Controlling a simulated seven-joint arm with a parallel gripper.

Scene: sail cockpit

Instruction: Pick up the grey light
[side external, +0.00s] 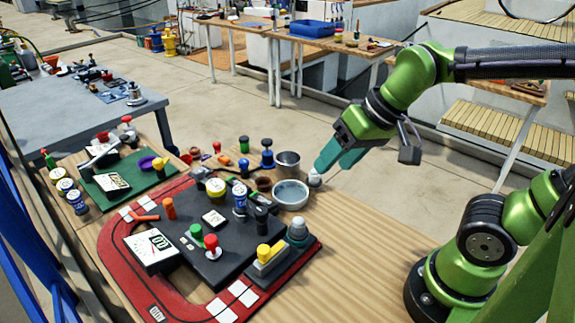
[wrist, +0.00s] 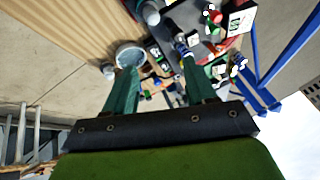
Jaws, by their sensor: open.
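Two grey domed pieces could be the grey light. A larger grey dome (side external: 298,231) stands on the right corner of the red-edged board, and in the wrist view it shows at the top (wrist: 150,12). A smaller pale grey piece (side external: 314,179) stands on the bare wood right of the metal bowl, and in the wrist view it is just left of the left finger (wrist: 108,71). My gripper (side external: 328,167) is open with teal fingers, close to the smaller piece. In the wrist view nothing is held between its fingertips (wrist: 158,66).
The metal bowl (side external: 291,193) and a metal cup (side external: 287,163) stand left of my gripper. A dark board (side external: 220,262) carries several knobs and buttons. A yellow-topped block (side external: 267,262) is beside the larger dome. Bare wood (side external: 365,235) lies free at the right.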

